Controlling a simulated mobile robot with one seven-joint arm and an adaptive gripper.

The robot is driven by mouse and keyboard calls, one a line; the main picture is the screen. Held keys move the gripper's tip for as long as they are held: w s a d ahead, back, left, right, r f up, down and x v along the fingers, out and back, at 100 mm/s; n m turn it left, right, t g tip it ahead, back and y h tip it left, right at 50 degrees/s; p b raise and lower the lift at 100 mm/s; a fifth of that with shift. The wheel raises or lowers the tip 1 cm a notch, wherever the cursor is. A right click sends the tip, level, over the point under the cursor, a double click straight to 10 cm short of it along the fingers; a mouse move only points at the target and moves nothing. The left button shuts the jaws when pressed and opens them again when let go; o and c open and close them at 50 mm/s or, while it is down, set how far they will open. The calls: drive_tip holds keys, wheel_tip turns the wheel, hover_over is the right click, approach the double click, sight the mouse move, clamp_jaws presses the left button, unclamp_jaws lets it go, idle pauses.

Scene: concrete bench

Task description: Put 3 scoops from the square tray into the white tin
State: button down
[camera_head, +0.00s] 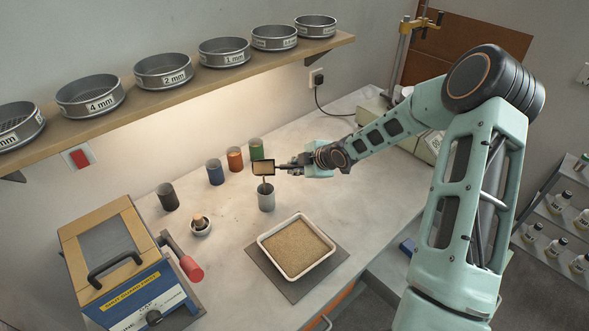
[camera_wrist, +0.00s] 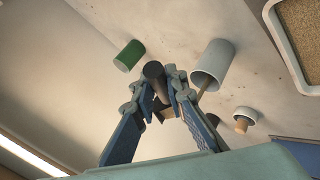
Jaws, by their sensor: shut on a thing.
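My gripper (camera_head: 293,167) is shut on the dark handle of a scoop (camera_head: 263,168), which is held level with the gripper over the white tin (camera_head: 266,201). The scoop's pan is tipped, with tan material showing in it. A narrow brownish streak runs between pan and tin mouth, like falling grain. In the wrist view the fingers (camera_wrist: 162,98) close around the dark handle (camera_wrist: 154,71), and the white tin (camera_wrist: 212,63) has a tan streak at its mouth. The tin's inside is hidden. The square tray (camera_head: 262,241) of tan grain stands in front, on a dark mat.
Green (camera_head: 256,149), orange (camera_head: 235,159), blue (camera_head: 215,172) and dark grey (camera_head: 167,196) tins stand behind and left. A mortar with pestle (camera_head: 200,226) and a blue-yellow machine (camera_head: 125,260) stand left. A shelf of sieves (camera_head: 164,71) runs above. The bench right of the tin is clear.

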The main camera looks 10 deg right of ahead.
drive_tip(key=shift+s+f+n+t+b, duration=0.15)
drive_tip(key=shift+t+b, duration=0.35)
drive_tip(key=shift+b, duration=1.25)
drive_tip(key=shift+f+n+t+b, duration=0.15)
drive_tip(key=shift+t+b, duration=0.35)
drive_tip(key=shift+b, duration=1.25)
drive_tip(key=shift+s+f+n+t+y+b, duration=0.2)
drive_tip(key=shift+t+b, duration=0.5)
drive_tip(key=shift+b, duration=2.55)
drive_tip(key=shift+s+f+n+t+b, duration=0.2)
drive_tip(key=shift+t+b, duration=0.5)
drive_tip(key=shift+b, duration=2.6)
drive_tip(key=shift+s+f+n+t+y+b, duration=0.1)
drive_tip(key=shift+f+n+t+b, duration=0.4)
drive_tip(key=shift+b, duration=2.75)
drive_tip(key=shift+s+n+t+y+b, duration=0.15)
drive_tip(key=shift+t+b, duration=0.75)
drive_tip(key=shift+b, duration=2.45)
drive_tip(key=shift+s+n+t+y+b, duration=0.2)
drive_tip(key=shift+t+b, duration=0.7)
drive_tip(key=shift+b, duration=2.45)
